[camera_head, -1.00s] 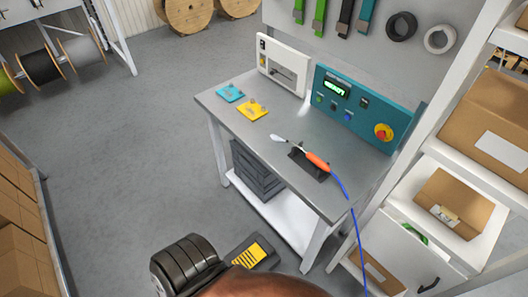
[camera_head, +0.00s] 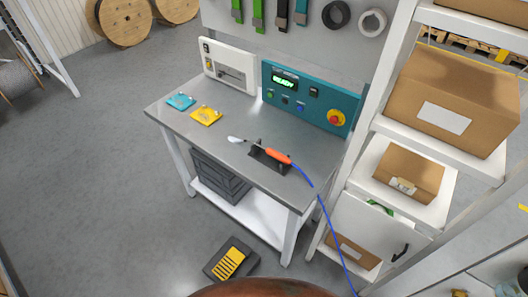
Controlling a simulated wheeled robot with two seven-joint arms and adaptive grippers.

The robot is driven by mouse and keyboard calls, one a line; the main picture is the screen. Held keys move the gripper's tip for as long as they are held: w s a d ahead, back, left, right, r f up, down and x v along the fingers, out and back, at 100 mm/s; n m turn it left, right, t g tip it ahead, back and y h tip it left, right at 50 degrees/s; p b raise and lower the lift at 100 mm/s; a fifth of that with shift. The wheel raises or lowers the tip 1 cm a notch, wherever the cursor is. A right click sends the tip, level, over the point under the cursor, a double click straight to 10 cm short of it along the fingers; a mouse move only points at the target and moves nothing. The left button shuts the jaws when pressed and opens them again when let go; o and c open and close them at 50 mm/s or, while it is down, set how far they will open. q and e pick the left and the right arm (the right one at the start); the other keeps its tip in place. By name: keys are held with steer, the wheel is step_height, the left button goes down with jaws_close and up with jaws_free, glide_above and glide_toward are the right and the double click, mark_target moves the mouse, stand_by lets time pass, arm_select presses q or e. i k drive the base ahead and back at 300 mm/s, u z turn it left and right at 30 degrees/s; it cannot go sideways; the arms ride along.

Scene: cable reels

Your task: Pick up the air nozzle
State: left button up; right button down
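The air nozzle (camera_head: 268,154) has an orange handle and a pale tip that points left. It rests on a small black stand (camera_head: 268,161) on the grey metal worktable (camera_head: 225,149). A blue hose (camera_head: 322,205) runs from its handle over the table's front right edge and down. Neither of my grippers is in view, and nothing touches the nozzle.
A teal control panel (camera_head: 309,98) with a red knob and a white panel (camera_head: 228,65) stand behind the nozzle. Teal (camera_head: 181,101) and yellow (camera_head: 206,115) plates lie at the left. A shelf with cardboard boxes (camera_head: 455,97) stands close at right. A pedal (camera_head: 230,260) lies on the floor.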

mark_target(282, 157)
steer(key=k, duration=0.95)
steer(key=u, duration=1.15)
steer(key=i, duration=1.55)
steer(key=z, duration=0.6)
